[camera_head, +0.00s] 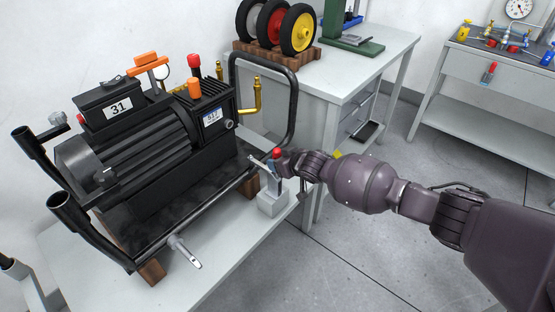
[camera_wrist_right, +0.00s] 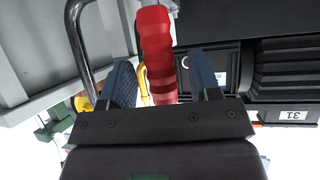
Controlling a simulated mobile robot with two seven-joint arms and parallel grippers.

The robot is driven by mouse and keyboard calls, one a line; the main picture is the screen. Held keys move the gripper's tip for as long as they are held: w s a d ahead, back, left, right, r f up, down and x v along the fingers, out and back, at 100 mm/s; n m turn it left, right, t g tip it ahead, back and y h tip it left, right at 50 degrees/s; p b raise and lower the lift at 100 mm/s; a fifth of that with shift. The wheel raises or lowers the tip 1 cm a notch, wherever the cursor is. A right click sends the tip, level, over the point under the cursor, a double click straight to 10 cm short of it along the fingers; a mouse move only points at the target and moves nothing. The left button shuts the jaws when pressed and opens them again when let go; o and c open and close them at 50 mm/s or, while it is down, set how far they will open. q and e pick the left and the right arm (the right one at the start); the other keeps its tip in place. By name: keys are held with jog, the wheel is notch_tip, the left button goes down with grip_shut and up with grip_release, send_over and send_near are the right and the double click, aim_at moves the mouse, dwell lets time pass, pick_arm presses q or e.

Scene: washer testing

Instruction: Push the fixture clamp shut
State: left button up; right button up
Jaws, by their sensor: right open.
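The fixture clamp (camera_head: 271,203) stands on a pale block at the table's right edge, beside the black machine. Its red handle tip (camera_head: 277,153) shows just above my right gripper (camera_head: 275,166) in the head view. In the right wrist view the red handle (camera_wrist_right: 157,50) rises between the two blue fingertips of my right gripper (camera_wrist_right: 163,78). These fingers are open, with visible gaps on both sides of the handle. Part of the clamp is hidden behind my gripper. My left gripper is not in view.
The black machine (camera_head: 140,150), marked 31, fills the near table (camera_head: 240,250); its bent black tube frame (camera_head: 295,95) rises behind the clamp. A second table (camera_head: 345,70) holds several wheels (camera_head: 298,30). Grey floor (camera_head: 350,265) is clear at right.

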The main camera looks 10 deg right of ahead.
jog(key=p+v, duration=0.2)
jog(key=v, duration=0.6)
jog(key=shift+s+r, duration=0.2)
jog(key=shift+s, duration=0.05)
jog(key=shift+d, duration=0.15)
jog(key=a+r+n+t+y, duration=0.1)
jog(key=a+r+n, duration=0.3)
jog(key=r, duration=0.2)
jog(key=s+a+t, duration=0.1)
jog(key=s+t, duration=0.1)
jog(key=s, duration=0.6)
jog(key=s+d+f+m+g+h, duration=0.1)
jog(key=s+d+f, duration=0.3)
jog(key=s, duration=0.5)
jog(key=s+d+f+m+h, duration=0.3)
jog(key=s+d+f+m, duration=0.1)
jog(key=s, duration=0.6)
jog(key=s+d+f+m+g+h, duration=0.1)
jog(key=s+d+f+m+h, duration=0.1)
jog(key=s+d+f, duration=0.4)
jog(key=s+m, duration=0.1)
jog(key=s, duration=0.3)
jog(key=shift+g, duration=0.3)
